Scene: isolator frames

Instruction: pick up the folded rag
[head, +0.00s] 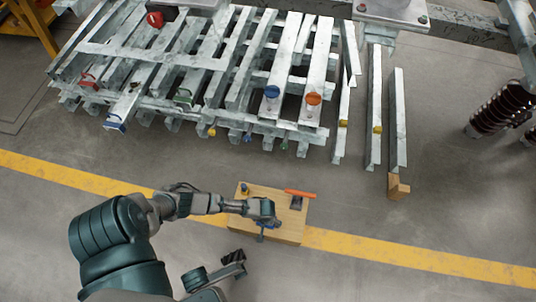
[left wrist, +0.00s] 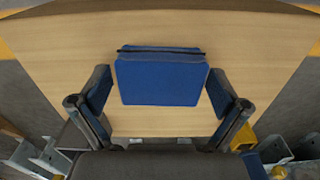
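The folded rag (left wrist: 162,82) is a flat blue block with a dark line across its far edge. It lies on a light wooden surface, the top of a wooden box (head: 290,226). In the left wrist view my left gripper (left wrist: 160,92) is open, with one finger on each side of the rag and close to its edges; I cannot tell if they touch it. In the head view my left gripper (head: 266,213) is over the box and hides most of the rag. What looks like my right gripper (head: 234,262) is low in the head view, short of the box; its finger state is unclear.
Stacked steel beams (head: 200,75) stand behind. Floor right of the box is clear.

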